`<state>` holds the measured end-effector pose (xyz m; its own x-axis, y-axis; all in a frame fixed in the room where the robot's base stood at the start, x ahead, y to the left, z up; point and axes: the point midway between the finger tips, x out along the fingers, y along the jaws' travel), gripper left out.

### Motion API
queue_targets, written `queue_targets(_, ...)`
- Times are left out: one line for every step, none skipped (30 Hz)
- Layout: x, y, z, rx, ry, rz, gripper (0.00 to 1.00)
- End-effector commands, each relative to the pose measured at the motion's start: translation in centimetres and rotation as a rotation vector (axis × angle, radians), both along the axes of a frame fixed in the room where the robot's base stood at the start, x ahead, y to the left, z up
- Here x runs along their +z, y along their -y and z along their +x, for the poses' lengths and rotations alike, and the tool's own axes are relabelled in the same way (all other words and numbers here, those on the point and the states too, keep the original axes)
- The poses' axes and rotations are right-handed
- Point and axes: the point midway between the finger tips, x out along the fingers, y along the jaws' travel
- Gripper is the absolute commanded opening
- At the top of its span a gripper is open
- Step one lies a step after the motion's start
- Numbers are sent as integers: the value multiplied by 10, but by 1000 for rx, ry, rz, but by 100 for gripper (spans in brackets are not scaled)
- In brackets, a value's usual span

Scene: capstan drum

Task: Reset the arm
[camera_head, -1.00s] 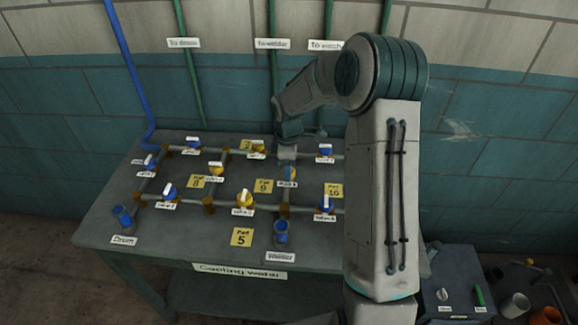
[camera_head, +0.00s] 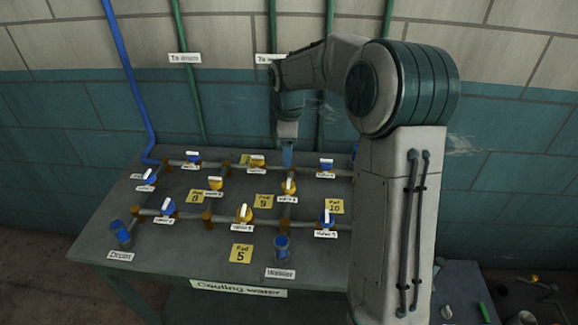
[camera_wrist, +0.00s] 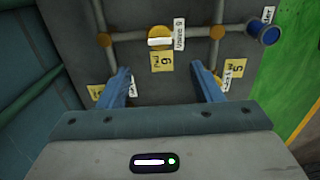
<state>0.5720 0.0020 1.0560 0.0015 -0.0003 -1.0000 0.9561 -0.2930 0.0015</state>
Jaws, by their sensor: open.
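My gripper (camera_head: 287,158) hangs fingers-down above the back middle of the pipe table in the head view. In the wrist view its two blue fingers (camera_wrist: 162,82) are spread apart with nothing between them. A yellow valve (camera_head: 290,187) with a white handle stands just in front of and below the fingertips, beside the Pad 9 card (camera_head: 264,201). In the wrist view a yellow valve (camera_wrist: 160,41) lies beyond the fingers, clear of them. My arm hides the table's right end.
Green pipes and a blue pipe (camera_head: 128,80) run up the wall behind. The space above the table's left is free.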

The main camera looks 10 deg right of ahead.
Motion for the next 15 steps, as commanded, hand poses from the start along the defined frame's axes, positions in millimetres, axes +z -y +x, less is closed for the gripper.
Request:
queue_targets(7, 0, 1, -1, 4, 0, 59)
queue_targets(10, 0, 1, -1, 3, 0, 59)
queue_targets(13, 0, 0, -1, 1, 1, 59)
queue_targets(15, 0, 0, -1, 1, 1, 59)
queue_targets(17, 0, 0, -1, 1, 1, 59)
queue_targets(18, 0, 0, -1, 1, 1, 59)
queue_targets(19, 0, 0, 0, 0, 1, 59)
queue_targets(20, 0, 0, 0, 0, 1, 59)
queue_targets(20, -1, 0, 0, 0, 1, 59)
queue_targets(20, -1, 0, 0, 0, 1, 59)
queue_targets(20, -1, 0, 0, 0, 1, 59)
queue_targets(20, -1, 0, 0, 0, 1, 59)
queue_targets(20, -1, 0, 0, 0, 1, 59)
queue_targets(20, -1, 0, 0, 0, 1, 59)
queue_targets(20, -1, 0, 0, 0, 1, 59)
